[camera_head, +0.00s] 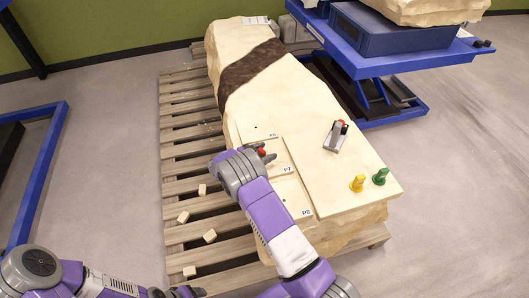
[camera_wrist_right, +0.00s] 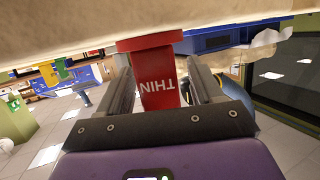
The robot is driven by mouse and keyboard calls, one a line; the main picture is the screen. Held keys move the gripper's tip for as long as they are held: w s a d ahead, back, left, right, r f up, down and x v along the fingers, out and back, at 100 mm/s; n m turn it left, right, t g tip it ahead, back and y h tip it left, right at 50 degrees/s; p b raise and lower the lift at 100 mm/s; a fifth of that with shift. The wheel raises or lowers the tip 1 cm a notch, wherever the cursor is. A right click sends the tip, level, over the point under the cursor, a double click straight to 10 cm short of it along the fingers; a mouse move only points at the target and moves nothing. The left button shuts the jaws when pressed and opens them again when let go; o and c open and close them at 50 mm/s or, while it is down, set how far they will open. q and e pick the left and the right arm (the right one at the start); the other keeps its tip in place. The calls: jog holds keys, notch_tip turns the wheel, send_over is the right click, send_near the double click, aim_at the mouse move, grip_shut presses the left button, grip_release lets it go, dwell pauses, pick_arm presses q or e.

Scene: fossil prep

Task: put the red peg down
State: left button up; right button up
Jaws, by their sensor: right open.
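The red peg (camera_head: 262,152) is at my right gripper (camera_head: 268,154), near the P6 and P7 labels on the pale slab.
A yellow peg (camera_head: 357,183) and a green peg (camera_head: 380,177) stand at the slab's right corner. A grey tool with a red part (camera_head: 336,136) lies on the slab (camera_head: 310,110). Small pale blocks (camera_head: 210,236) lie on the wooden pallet (camera_head: 180,150). A blue lift table (camera_head: 345,50) stands behind.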

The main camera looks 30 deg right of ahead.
jog(key=shift+a+r, duration=0.2)
jog(key=shift+r, duration=0.15)
jog(key=p+v, duration=0.3)
jog(key=v, duration=0.8)
jog(key=shift+a, duration=0.3)
jog(key=shift+s, duration=0.1)
